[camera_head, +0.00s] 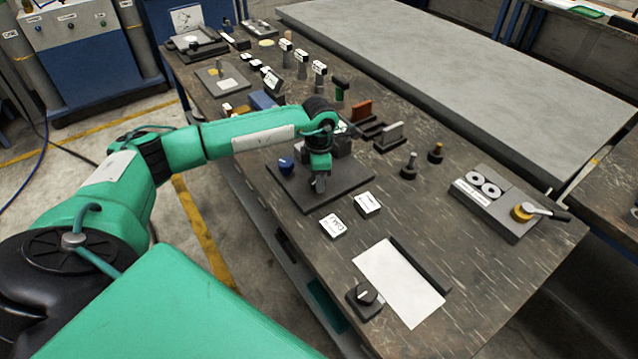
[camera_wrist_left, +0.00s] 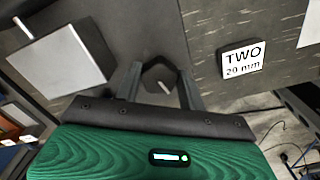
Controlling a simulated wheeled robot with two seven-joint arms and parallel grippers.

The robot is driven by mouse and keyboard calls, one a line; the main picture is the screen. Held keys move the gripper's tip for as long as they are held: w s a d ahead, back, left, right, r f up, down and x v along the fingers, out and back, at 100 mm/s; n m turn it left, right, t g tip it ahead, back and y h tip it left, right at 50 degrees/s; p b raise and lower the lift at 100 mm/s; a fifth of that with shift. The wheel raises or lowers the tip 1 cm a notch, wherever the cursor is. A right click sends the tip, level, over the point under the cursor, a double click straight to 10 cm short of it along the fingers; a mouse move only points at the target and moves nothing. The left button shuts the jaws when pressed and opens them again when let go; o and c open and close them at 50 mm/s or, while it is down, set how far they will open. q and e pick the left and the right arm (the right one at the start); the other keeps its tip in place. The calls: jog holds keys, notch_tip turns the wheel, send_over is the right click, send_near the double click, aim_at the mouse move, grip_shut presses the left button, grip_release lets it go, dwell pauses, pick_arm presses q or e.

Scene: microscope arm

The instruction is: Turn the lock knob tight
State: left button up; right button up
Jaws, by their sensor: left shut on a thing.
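My left gripper (camera_head: 318,186) reaches down over a dark base plate (camera_head: 355,188) on the workbench. In the left wrist view the two fingers (camera_wrist_left: 163,80) stand on either side of a dark, faceted knob (camera_wrist_left: 156,73) with a pale mark on its near face. The gripper is shut on this knob. In the head view the gripper and wrist hide most of it. A blue round knob (camera_head: 286,162) is on the same plate, left of the gripper. My right gripper is not in view.
Two white label tiles (camera_head: 333,226) lie just in front of the plate; one reads "TWO 20 mm" in the left wrist view (camera_wrist_left: 241,60). A pale-topped block (camera_wrist_left: 62,58) is close to the gripper. A white sheet (camera_head: 398,285) and a black dial (camera_head: 365,295) lie nearer.

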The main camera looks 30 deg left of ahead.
pick_arm(q)
jog(key=shift+f+m+b, duration=0.1)
jog(key=shift+m+b, duration=0.7)
jog(key=shift+m, duration=0.2)
jog(key=shift+m+b, duration=0.45)
jog(key=shift+m, duration=0.25)
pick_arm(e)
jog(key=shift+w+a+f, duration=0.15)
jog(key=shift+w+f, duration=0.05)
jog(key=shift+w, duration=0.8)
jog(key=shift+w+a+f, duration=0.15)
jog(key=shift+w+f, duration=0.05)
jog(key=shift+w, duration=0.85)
pick_arm(q)
jog(key=o, duration=1)
jog(key=shift+r, duration=0.2)
notch_tip(320, 180, up, 14)
jog(key=shift+f+b, duration=0.15)
jog(key=shift+b, duration=0.7)
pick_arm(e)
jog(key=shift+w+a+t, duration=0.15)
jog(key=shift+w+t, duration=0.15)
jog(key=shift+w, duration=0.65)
